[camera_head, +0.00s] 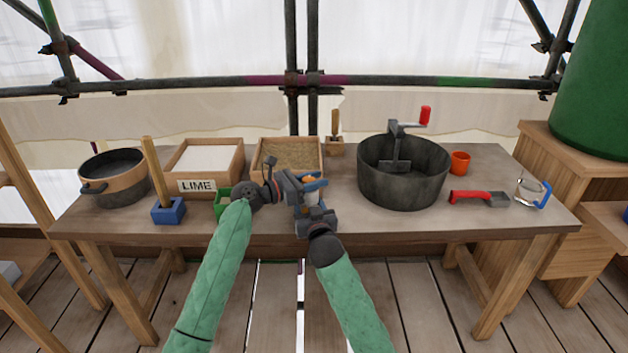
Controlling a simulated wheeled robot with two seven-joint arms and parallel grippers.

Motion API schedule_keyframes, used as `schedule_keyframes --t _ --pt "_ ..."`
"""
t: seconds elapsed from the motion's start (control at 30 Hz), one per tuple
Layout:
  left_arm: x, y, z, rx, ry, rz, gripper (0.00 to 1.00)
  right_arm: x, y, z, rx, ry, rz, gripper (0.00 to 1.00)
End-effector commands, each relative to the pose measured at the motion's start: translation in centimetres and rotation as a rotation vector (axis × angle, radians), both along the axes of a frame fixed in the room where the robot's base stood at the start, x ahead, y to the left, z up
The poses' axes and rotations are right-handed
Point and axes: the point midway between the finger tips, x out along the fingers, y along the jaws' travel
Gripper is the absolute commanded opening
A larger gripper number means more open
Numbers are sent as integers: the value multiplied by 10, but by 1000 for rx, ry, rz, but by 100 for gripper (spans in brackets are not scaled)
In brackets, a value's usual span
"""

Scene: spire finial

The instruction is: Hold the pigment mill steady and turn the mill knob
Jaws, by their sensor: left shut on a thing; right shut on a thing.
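The pigment mill (311,197) is a small piece with white, blue and orange parts near the table's front edge, left of the big grey tub. My grippers cover much of it. My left gripper (298,188) reaches it from the left and is shut on it. My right gripper (316,208) is lower and nearer, on the mill's front side, and is also shut on it. I cannot tell the mill knob apart from the body, nor exactly which part each gripper holds.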

Motion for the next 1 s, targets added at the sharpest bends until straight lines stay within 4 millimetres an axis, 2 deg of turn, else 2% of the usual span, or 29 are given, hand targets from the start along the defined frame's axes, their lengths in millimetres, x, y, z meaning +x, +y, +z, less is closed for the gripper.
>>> schedule_keyframes --t 0.3,0.77,0.8,0.9,1.0 --pt "-1 0 -1 0 1 -108 9 0 0 0 0 -1 1 26" --pt "-2 0 -1 -1 0 -125 9 0 0 0 1 -1 0 26" --pt "-2 0 -1 -1 0 -125 33 0 0 0 1 -1 0 26" --pt "-2 0 -1 -1 0 -125 53 0 0 0 1 -1 0 26" --pt "-2 0 -1 -1 0 -125 54 0 0 0 1 -1 0 26"
